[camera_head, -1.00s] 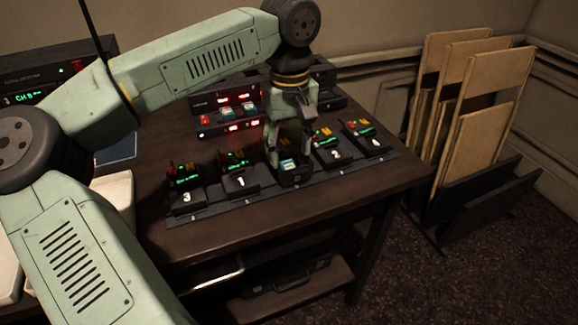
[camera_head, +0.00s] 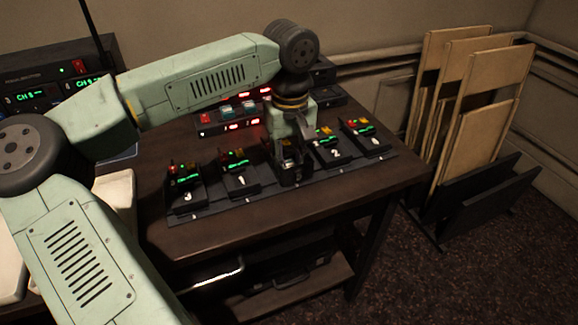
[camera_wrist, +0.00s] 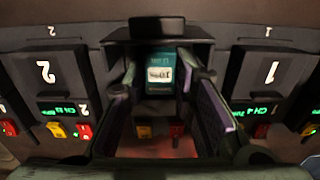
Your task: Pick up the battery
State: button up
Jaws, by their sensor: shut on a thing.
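The battery (camera_wrist: 160,74) is a small teal block with a pale printed label, at the upper middle of the wrist view. It sits in the black middle charger slot (camera_head: 294,176) of the row on the desk. My gripper (camera_wrist: 168,82) points down over that slot, one finger on each side of the battery, and is shut on it. In the head view my gripper (camera_head: 290,148) is low at the middle slot, and the battery is mostly hidden there by the fingers and slot walls.
Numbered chargers with green displays flank the slot, including chargers 1 (camera_head: 238,178) and 2 (camera_head: 326,152). A device with red displays (camera_head: 233,120) stands behind. The dark desk (camera_head: 225,232) is bare in front. Wooden panels (camera_head: 478,130) stand in a rack at right.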

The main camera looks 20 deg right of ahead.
grip_shut()
